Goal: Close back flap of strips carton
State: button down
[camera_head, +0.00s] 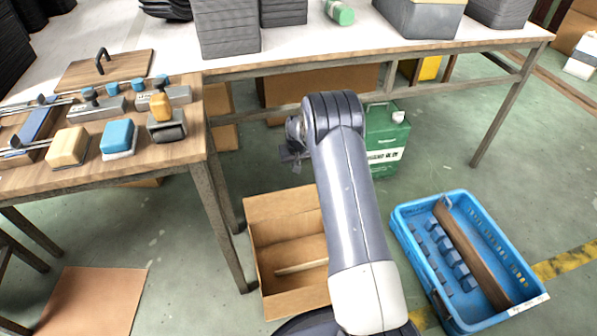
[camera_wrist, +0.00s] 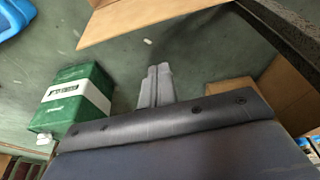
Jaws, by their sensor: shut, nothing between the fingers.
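The strips carton (camera_head: 259,265) stands open on the floor in the head view, with a wooden strip (camera_head: 302,267) inside. Its back flap (camera_head: 283,202) stands out from the far edge, not folded over the opening. My arm hides the carton's right side. My gripper (camera_head: 290,157) is beyond and above the flap, apart from it in the picture. In the wrist view my gripper's two fingers (camera_wrist: 157,70) lie together, shut and empty. A cardboard panel (camera_wrist: 150,20), probably part of this carton, crosses the top of that view, beyond the fingertips.
A green and white container (camera_head: 387,140) stands behind my arm; it also shows in the wrist view (camera_wrist: 70,90). A blue crate (camera_head: 408,262) sits right of the carton. Table legs (camera_head: 222,225) rise close on the left. Other cardboard (camera_wrist: 285,95) is near my wrist.

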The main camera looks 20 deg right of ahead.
jog(key=w+b+x, duration=0.1)
jog(key=b+x, duration=0.3)
jog(key=x, duration=0.7)
jog(key=shift+s+d+r, duration=0.1)
jog(key=shift+s+r, duration=0.15)
jog(key=shift+s, duration=0.75)
jog(key=shift+s+d+r, duration=0.1)
jog(key=shift+s+r, duration=0.1)
jog(key=shift+s, duration=0.8)
jog(key=shift+a, duration=0.1)
